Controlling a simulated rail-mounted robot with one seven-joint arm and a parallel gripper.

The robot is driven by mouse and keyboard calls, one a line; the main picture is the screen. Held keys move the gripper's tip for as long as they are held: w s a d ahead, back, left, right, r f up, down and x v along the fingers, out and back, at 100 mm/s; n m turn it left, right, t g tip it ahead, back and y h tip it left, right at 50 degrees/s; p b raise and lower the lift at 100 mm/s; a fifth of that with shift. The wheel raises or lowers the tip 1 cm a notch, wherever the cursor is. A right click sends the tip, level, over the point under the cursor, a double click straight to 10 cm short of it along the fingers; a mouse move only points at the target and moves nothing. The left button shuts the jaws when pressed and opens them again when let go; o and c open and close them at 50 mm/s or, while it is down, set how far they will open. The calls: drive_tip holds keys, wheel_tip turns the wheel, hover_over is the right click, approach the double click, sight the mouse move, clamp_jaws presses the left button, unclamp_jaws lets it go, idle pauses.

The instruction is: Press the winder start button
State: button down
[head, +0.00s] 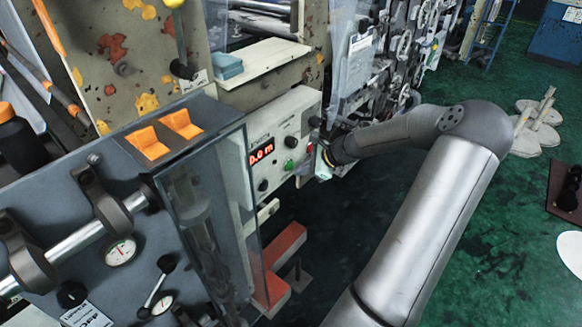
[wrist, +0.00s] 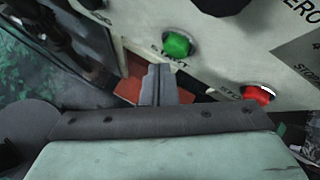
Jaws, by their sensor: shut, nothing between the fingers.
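The green start button (wrist: 177,45) sits on the pale control panel (wrist: 130,22), with a START label under it in the wrist view. It also shows in the head view as a small green spot (head: 289,165). My gripper (wrist: 158,72) is shut and empty. In the wrist view its fingertips lie just below the green button and overlap the START label's edge; a gap shows between tips and button. The red stop button (wrist: 258,94) is to the right. In the head view the gripper's fingertips are hidden behind my wrist, beside the panel's right edge.
The panel has a red display (head: 261,152) reading 0.0 m and black knobs (head: 263,185). A clear guard (head: 205,200) stands left of the panel. Red-topped blocks (head: 285,245) lie below it. Rollers and machinery (head: 400,50) stand behind my arm.

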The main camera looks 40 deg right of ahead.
drive_tip(key=shift+w, duration=0.15)
idle(0.6)
drive_tip(key=shift+w+a, duration=0.15)
drive_tip(key=shift+w, duration=0.15)
